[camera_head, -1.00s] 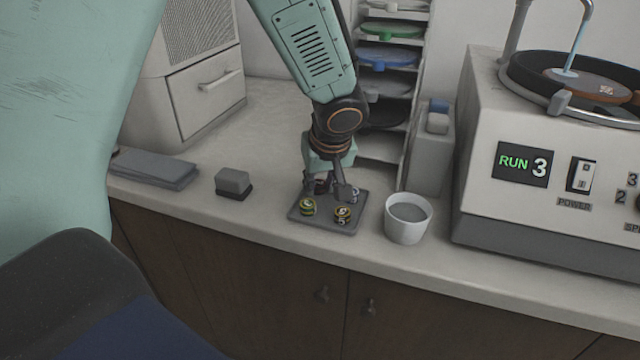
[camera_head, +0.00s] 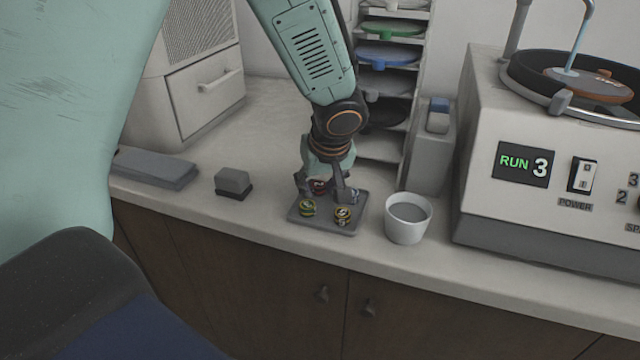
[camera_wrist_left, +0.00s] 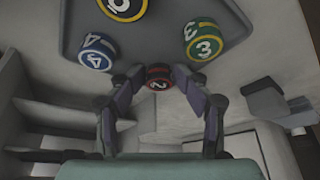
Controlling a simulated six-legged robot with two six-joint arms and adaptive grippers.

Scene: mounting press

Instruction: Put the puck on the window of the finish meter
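A grey tray (camera_head: 325,225) on the counter holds several numbered pucks. The green puck marked 3 (camera_head: 307,208) and the yellow puck (camera_head: 342,215) are at its front. A red puck marked 2 (camera_wrist_left: 157,77) and a blue puck marked 4 (camera_wrist_left: 97,52) show in the left wrist view. My left gripper (camera_head: 326,190) is over the back of the tray, its fingers spread. In the left wrist view its fingertips (camera_wrist_left: 156,72) stand either side of the red puck, with visible gaps. I cannot tell for certain which thing is the finish meter. My right gripper is out of view.
A white cup (camera_head: 407,222) stands close right of the tray. A small grey block (camera_head: 233,182) and a flat grey slab (camera_head: 155,168) lie to the left. A shelf rack (camera_head: 388,82) rises behind. A polishing machine (camera_head: 475,190) reading RUN 3 fills the right.

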